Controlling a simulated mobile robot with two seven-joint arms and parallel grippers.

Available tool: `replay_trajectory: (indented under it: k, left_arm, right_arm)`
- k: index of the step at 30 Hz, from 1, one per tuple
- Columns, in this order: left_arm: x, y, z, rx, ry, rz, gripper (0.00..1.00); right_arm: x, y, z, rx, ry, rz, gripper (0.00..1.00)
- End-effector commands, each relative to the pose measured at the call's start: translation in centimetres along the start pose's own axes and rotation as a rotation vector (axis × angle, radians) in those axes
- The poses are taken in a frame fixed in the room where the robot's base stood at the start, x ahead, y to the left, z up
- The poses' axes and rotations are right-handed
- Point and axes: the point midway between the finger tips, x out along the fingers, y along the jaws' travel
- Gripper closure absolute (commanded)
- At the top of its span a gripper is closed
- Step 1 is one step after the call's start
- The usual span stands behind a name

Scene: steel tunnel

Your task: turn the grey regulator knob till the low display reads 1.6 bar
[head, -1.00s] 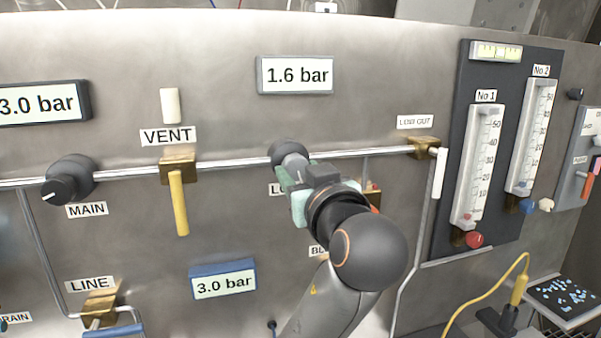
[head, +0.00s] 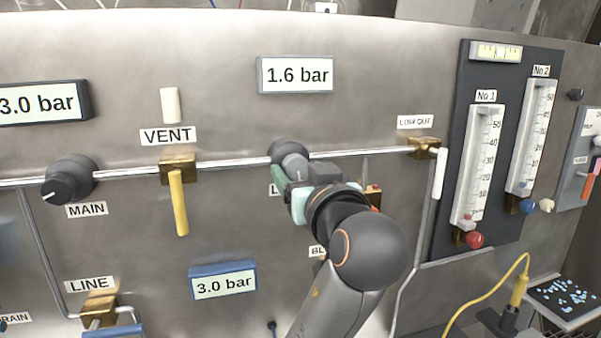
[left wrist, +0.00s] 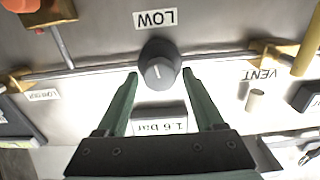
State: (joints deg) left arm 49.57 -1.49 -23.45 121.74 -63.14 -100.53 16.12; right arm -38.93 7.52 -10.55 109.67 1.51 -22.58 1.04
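My left gripper (left wrist: 160,76) is open, with one finger on each side of the knob and visible gaps at the tips. In the head view my left gripper (head: 290,180) hides part of the label under the knob. My right gripper is not in view.
The yellow VENT handle (head: 179,202) and the black MAIN knob (head: 68,182) are to the left. A blue-topped display (head: 223,281) below reads 3.0 bar. The LOW OUT valve (head: 424,148) and two gauges (head: 478,165) are to the right.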

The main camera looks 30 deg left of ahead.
Motion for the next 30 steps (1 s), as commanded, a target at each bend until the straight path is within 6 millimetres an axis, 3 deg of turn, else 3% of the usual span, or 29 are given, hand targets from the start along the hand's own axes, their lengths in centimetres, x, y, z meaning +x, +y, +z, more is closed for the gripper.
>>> replay_trajectory:
  k: [3, 10, 14, 24, 30]
  left_arm:
    - [0.0, 0.0, 0.0, 0.0, 0.0, 0.0, 0.19]
    - [-0.1, 0.0, 0.0, -0.001, 0.0, 0.0, 0.19]
    - [-1.1, 0.1, 0.1, -0.002, 0.0, 0.004, 0.19]
    - [-8.1, 0.1, 0.3, -0.005, 0.0, 0.007, 0.19]
    - [-11.3, 0.1, 0.2, -0.001, 0.0, 0.004, 0.19]
  right_arm:
    - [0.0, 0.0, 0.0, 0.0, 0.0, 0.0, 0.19]
    - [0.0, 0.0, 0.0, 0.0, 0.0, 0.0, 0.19]
    - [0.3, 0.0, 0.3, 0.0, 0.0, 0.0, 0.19]
    - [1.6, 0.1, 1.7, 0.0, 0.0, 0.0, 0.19]
    - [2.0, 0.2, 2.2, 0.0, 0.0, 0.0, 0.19]
